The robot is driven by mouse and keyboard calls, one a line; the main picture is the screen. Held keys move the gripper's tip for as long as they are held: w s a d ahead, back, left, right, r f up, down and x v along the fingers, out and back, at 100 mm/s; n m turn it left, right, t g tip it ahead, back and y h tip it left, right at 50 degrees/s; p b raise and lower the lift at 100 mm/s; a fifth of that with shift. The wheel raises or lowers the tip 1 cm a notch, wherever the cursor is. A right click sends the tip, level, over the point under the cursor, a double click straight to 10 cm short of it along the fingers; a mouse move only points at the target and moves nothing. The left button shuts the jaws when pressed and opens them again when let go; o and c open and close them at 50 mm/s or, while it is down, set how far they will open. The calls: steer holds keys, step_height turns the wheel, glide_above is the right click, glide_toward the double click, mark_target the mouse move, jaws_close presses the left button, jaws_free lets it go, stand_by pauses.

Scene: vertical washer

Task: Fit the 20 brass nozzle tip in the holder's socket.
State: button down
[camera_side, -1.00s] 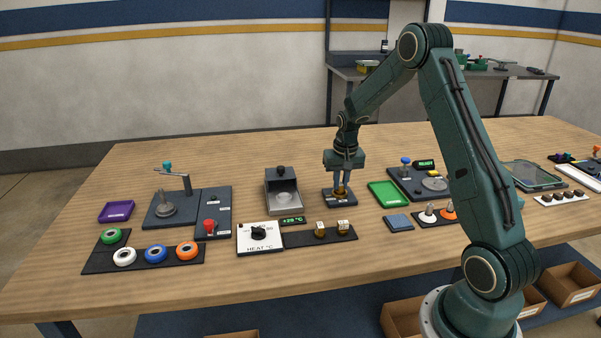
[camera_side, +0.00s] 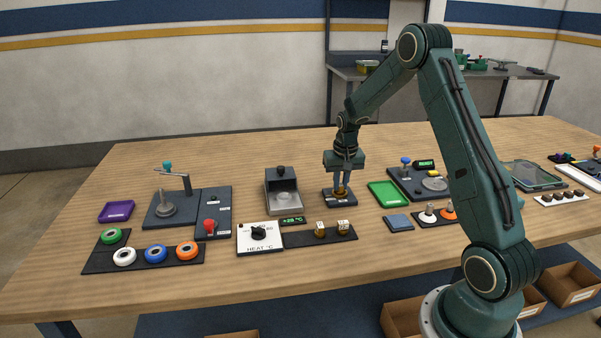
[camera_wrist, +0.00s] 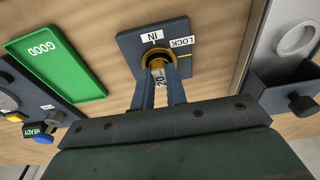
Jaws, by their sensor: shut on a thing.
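My gripper (camera_side: 342,184) points down over the dark holder (camera_side: 340,200) near the middle of the table. Its fingers are shut on the brass nozzle tip (camera_wrist: 158,68), which shows a "20" label in the wrist view. The tip's lower end is at the holder's brass-coloured round socket; how deep it sits is hidden by the fingers and the tip. In the wrist view the holder plate (camera_wrist: 128,42) carries "IN" and "LOCK" labels, with a yellow mark beside the socket.
Left of the holder is a grey box with a tray (camera_side: 284,200). A green "GOOD" tray (camera_side: 388,194) lies to the right. In front are the heat control (camera_side: 260,238) and a dark rack (camera_side: 300,240) with two white-topped brass tips. A blue-grey pad (camera_side: 398,222) lies front right.

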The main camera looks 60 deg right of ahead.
steer(key=shift+f, duration=0.1)
steer(key=c, duration=0.9)
jaws_free()
steer(key=shift+r, duration=3.45)
steer(key=shift+r, duration=0.1)
